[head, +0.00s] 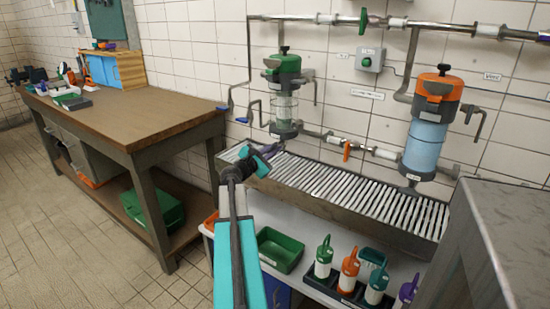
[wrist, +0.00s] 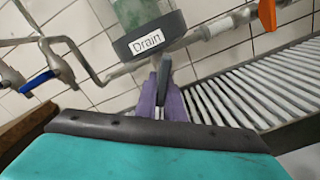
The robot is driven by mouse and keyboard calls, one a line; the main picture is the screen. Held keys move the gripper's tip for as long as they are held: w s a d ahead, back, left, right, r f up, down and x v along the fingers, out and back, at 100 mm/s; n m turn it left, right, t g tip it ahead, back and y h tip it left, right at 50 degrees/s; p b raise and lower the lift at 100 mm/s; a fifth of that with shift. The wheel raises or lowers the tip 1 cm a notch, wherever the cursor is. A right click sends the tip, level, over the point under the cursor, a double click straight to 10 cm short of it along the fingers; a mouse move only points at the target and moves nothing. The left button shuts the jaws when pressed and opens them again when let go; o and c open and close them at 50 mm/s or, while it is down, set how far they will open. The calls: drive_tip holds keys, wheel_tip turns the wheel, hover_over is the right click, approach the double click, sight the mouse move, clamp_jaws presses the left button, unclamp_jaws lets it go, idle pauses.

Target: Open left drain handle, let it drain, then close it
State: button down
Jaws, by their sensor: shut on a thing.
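The left vessel (head: 284,105) has a green top and a clear glass body, and hangs on the tiled wall above a slatted drain tray (head: 340,195). In the wrist view, its dark lower collar (wrist: 150,38) carries a "Drain" label. Below the collar is the grey drain handle (wrist: 165,72), which points down toward my gripper. My gripper (wrist: 161,98) has purple fingers shut on this handle, one on each side. In the head view, my gripper (head: 270,151) is just under the left vessel, and the handle is mostly hidden there.
The right vessel (head: 427,135) has an orange top and blue contents. A blue-tipped lever (wrist: 35,82) is left of the collar. An orange valve handle (head: 347,150) is on the pipe to the right. A workbench (head: 130,115) stands left; bottles and a green bin (head: 281,250) are below the tray.

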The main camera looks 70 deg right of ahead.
drive_tip(key=shift+w+d+r+m+b, duration=0.15)
drive_tip(key=shift+r+m+b, duration=0.15)
drive_tip(key=shift+m+b, duration=1.7)
drive_tip(key=shift+w+a+r+m+b, duration=0.15)
drive_tip(key=shift+r+m+b, duration=0.1)
drive_tip(key=shift+m+b, duration=1.75)
drive_tip(key=shift+w+d+r+m+b, duration=0.15)
drive_tip(key=shift+r+m+b, duration=0.15)
drive_tip(key=shift+m+b, duration=1.65)
drive_tip(key=c, duration=1.9)
unclamp_jaws()
drive_tip(key=shift+r, duration=0.1)
drive_tip(key=shift+o, duration=0.2)
drive_tip(key=shift+n+p, duration=0.45)
drive_tip(key=shift+p, duration=0.1)
